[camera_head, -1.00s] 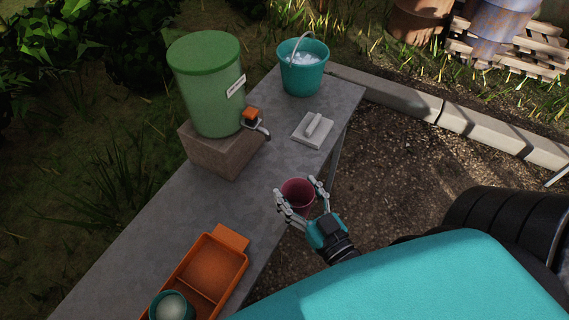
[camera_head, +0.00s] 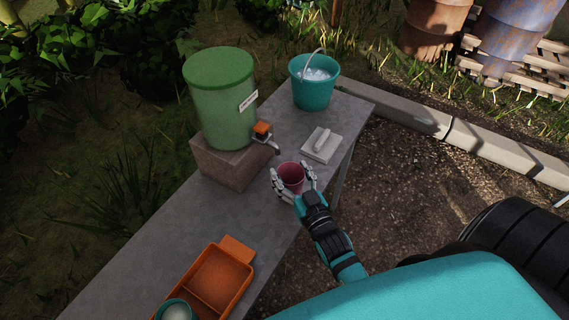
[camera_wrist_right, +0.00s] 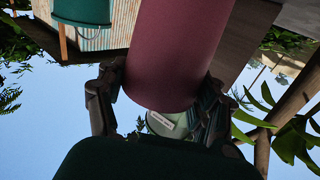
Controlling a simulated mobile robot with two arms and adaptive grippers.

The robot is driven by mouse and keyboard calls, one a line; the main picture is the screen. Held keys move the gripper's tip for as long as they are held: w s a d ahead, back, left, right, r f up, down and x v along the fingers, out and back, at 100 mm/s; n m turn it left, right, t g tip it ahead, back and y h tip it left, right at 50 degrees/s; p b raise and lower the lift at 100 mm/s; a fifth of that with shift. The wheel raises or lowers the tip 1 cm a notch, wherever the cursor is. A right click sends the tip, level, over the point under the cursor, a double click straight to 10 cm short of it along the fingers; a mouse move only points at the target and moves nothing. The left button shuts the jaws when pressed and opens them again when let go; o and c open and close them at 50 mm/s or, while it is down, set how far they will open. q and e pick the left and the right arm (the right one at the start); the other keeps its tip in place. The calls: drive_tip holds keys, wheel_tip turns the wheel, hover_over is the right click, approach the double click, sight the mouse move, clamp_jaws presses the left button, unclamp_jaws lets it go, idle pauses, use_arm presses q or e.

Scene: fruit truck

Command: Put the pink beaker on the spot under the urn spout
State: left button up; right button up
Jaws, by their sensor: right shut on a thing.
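My right gripper (camera_head: 292,182) is shut on the pink beaker (camera_head: 290,175), with a finger on either side. The beaker is upright, open at the top, near the table's right edge, just in front of and a little right of the urn spout (camera_head: 271,145). I cannot tell how high it is above the table. In the right wrist view the beaker (camera_wrist_right: 175,50) fills the upper middle between the fingers (camera_wrist_right: 160,105). The green urn (camera_head: 222,105) stands on a brown block (camera_head: 225,165); its label shows below the beaker in the wrist view. My left gripper is not in view.
A grey pad with a handle (camera_head: 321,145) lies behind the beaker, and a teal bucket (camera_head: 313,92) stands farther back. An orange tray (camera_head: 215,282) holding a teal cup (camera_head: 174,311) is at the near end. The table (camera_head: 215,213) between tray and block is bare.

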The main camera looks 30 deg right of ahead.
sight(286, 169)
drive_tip(key=w, duration=0.4)
drive_tip(key=shift+d+r+p, duration=0.15)
drive_tip(key=shift+p, duration=0.2)
drive_tip(key=shift+f, duration=0.65)
drive_tip(key=shift+w+f, duration=0.1)
drive_tip(key=shift+f, duration=0.15)
drive_tip(key=shift+f, duration=0.15)
drive_tip(key=o, duration=1.3)
